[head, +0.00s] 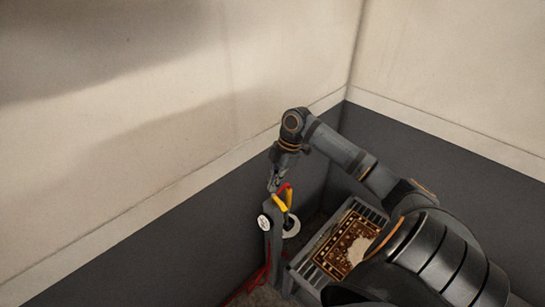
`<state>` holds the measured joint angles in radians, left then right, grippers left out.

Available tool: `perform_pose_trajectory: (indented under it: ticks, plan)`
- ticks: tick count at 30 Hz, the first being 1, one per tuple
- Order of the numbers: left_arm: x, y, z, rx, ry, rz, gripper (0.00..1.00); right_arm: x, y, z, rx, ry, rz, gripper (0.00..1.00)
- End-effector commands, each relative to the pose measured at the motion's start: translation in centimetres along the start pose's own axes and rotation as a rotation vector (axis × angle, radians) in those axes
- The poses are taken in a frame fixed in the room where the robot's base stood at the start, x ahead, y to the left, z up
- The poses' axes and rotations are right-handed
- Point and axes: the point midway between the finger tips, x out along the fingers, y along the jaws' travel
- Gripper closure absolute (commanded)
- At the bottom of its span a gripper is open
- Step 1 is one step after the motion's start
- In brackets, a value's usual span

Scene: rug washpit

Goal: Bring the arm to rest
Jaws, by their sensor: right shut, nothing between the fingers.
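My right arm comes in from the lower right and bends down at the wrist. My right gripper (276,182) points downward and is shut with nothing in it. It is close beside a red and yellow handle-like part (284,198) at the top of a grey post (275,255). I cannot tell whether the fingertips touch that part. My left gripper is not in view.
A slatted grey stand (301,276) in the corner holds a brown patterned rug (341,243) with a pale patch on it. My arm hides part of it. A round pale disc (291,226) is by the post, and red hose (261,281) lies below. Walls close off the left and back.

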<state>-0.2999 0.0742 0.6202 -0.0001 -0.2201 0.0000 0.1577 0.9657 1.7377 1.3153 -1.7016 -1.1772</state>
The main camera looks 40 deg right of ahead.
Motion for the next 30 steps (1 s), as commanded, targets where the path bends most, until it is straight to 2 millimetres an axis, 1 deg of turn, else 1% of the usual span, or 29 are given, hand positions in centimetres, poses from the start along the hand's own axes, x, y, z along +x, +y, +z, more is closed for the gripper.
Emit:
perform_pose_trajectory:
  ticks: [12, 14, 16, 17, 18, 21, 22, 24, 25, 27, 30]
  plan:
    - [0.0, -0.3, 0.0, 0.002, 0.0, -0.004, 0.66, 0.1, 0.0, 0.0, 0.001, 0.0, 0.0, 1.0]
    - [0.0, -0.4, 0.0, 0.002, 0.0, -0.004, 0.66, 0.6, -0.2, -0.1, 0.008, -0.003, -0.003, 1.0]
    - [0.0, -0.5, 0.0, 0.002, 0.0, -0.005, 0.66, 2.6, -1.1, -0.6, 0.043, -0.021, -0.006, 1.0]
    - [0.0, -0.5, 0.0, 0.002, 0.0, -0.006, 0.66, 4.0, -1.8, -1.0, 0.07, -0.033, -0.006, 1.0]
    - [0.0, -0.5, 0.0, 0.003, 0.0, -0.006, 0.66, 6.2, -3.0, -1.7, 0.118, -0.052, 0.0, 1.0]
    - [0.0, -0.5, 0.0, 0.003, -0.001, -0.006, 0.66, 11.2, -6.5, -3.8, 0.291, -0.097, 0.053, 1.0]
    - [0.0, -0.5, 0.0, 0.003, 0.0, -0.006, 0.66, 12.1, -7.4, -4.3, 0.345, -0.105, 0.078, 1.0]
    - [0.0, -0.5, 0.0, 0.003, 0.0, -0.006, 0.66, 13.5, -9.2, -5.4, 0.465, -0.115, 0.132, 1.0]
    - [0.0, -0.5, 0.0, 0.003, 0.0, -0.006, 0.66, 13.9, -9.8, -5.7, 0.513, -0.116, 0.155, 1.0]
    - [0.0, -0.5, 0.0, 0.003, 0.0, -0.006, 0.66, 14.4, -11.1, -6.4, 0.623, -0.115, 0.208, 1.0]
    - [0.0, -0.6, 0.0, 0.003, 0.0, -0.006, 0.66, 14.5, -12.7, -7.0, 0.774, -0.108, 0.28, 1.0]
